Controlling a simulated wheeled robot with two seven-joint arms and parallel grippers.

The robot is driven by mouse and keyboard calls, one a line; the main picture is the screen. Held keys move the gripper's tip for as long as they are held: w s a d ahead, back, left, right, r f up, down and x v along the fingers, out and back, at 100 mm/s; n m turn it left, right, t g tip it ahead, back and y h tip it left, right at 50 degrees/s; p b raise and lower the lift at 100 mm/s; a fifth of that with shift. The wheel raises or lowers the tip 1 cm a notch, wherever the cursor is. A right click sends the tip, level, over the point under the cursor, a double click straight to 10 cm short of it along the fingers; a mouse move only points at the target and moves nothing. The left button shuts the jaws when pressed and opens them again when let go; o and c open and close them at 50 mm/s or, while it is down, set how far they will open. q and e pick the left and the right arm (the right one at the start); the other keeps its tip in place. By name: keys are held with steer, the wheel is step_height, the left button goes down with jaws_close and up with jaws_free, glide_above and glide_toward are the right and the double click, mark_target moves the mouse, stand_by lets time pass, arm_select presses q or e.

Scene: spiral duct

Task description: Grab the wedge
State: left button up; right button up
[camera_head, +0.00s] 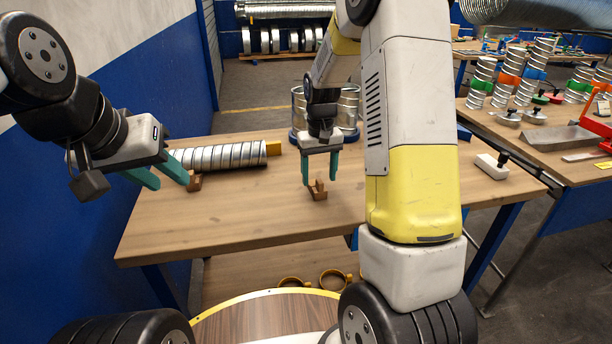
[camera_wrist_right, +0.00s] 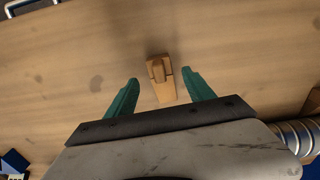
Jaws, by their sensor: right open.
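A small brown wooden wedge (camera_head: 319,194) lies on the table below my right gripper (camera_head: 319,181). The right wrist view shows the wedge (camera_wrist_right: 162,90) between and just beyond the two green fingers, which are apart and not closed on it. A second small brown wooden piece (camera_head: 195,183) lies at the near side of the spiral duct, beside the fingertips of my left gripper (camera_head: 172,184). The left gripper's fingers are spread, with nothing seen between them. I cannot tell whether its right finger touches that piece.
A metal cylinder (camera_head: 347,105) stands behind my right gripper. A white block with a black knob (camera_head: 492,166) is at the right. The table's front is clear.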

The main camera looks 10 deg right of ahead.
mark_target(318, 185)
step_height(318, 185, down, 4)
steer(key=shift+w, duration=0.15)
jaws_close()
steer(key=shift+r, duration=0.1)
stand_by(0.3)
